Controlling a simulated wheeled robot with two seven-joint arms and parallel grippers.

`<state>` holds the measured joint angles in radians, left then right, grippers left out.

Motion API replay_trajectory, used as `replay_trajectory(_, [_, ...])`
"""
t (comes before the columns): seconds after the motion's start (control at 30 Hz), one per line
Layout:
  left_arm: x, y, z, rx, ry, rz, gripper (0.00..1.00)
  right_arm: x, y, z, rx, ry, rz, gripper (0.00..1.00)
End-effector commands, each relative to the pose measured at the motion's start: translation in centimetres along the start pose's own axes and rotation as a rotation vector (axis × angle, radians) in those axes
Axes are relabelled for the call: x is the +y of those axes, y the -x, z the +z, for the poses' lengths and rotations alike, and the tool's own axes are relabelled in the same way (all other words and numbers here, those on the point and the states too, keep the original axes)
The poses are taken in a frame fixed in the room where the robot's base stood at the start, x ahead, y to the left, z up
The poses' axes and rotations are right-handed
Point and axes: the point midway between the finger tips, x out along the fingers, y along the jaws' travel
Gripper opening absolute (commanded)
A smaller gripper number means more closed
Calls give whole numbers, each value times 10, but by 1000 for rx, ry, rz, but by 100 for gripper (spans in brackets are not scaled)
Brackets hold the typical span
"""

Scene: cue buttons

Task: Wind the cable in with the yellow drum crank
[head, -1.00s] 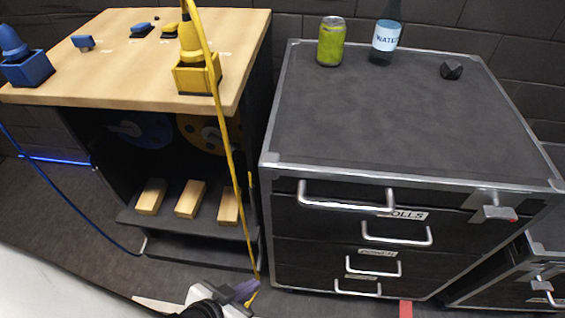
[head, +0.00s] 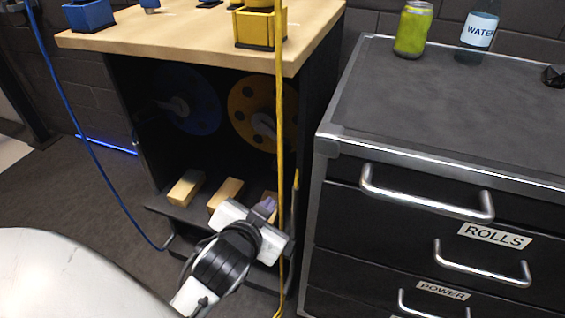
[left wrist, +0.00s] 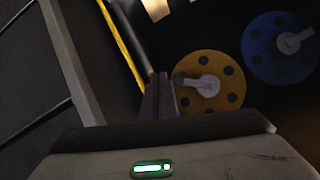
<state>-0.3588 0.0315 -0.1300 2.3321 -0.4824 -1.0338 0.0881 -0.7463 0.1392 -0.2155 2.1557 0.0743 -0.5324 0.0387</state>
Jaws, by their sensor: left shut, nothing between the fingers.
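The yellow drum (head: 241,101), a disc with dark holes, sits in the dark bay under the wooden bench top. Its grey crank (head: 262,124) is at its middle, partly behind the yellow cable (head: 280,160). The cable hangs from the bench top down past the bay. My left gripper (head: 266,207) is shut and empty, below the drum and in front of the wooden blocks. In the left wrist view the shut fingers (left wrist: 159,96) appear beside the yellow drum (left wrist: 222,68) and its crank (left wrist: 203,84), with the yellow cable (left wrist: 118,40) on the other side. My right gripper is out of view.
A blue drum (head: 190,98) sits left of the yellow one, with a blue cable (head: 75,125) further left. Wooden blocks (head: 186,188) lie on the lower shelf. A dark drawer cabinet (head: 440,120) with protruding handles stands close on the right.

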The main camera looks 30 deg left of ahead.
Motion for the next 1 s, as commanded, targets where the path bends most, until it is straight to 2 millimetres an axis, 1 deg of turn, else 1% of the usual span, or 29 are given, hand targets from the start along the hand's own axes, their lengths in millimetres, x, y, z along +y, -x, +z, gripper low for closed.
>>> replay_trajectory(0.03, [-6, -4, -21, 66, -5, -34, 0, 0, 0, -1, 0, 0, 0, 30])
replay_trajectory(0.13, [-15, -7, -56, 182, -27, -94, 0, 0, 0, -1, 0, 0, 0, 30])
replay_trajectory(0.2, [-19, -7, -72, 238, -42, -121, 0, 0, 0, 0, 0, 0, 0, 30])
replay_trajectory(0.3, [-21, -9, -84, 276, -53, -139, 0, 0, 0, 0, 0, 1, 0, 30])
replay_trajectory(0.37, [-22, -13, -87, 284, -55, -143, 0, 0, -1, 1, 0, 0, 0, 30])
replay_trajectory(0.47, [-24, -25, -91, 286, -55, -143, 0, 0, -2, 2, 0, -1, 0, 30])
replay_trajectory(0.8, [-33, -94, -109, 282, -56, -143, 0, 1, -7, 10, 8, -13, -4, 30])
replay_trajectory(0.87, [-35, -105, -112, 282, -55, -143, 0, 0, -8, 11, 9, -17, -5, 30])
replay_trajectory(0.9, [-35, -109, -103, 277, -56, -141, 0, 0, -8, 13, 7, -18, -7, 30])
replay_trajectory(1.0, [-36, -115, -89, 277, -57, -140, 0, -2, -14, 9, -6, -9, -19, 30])
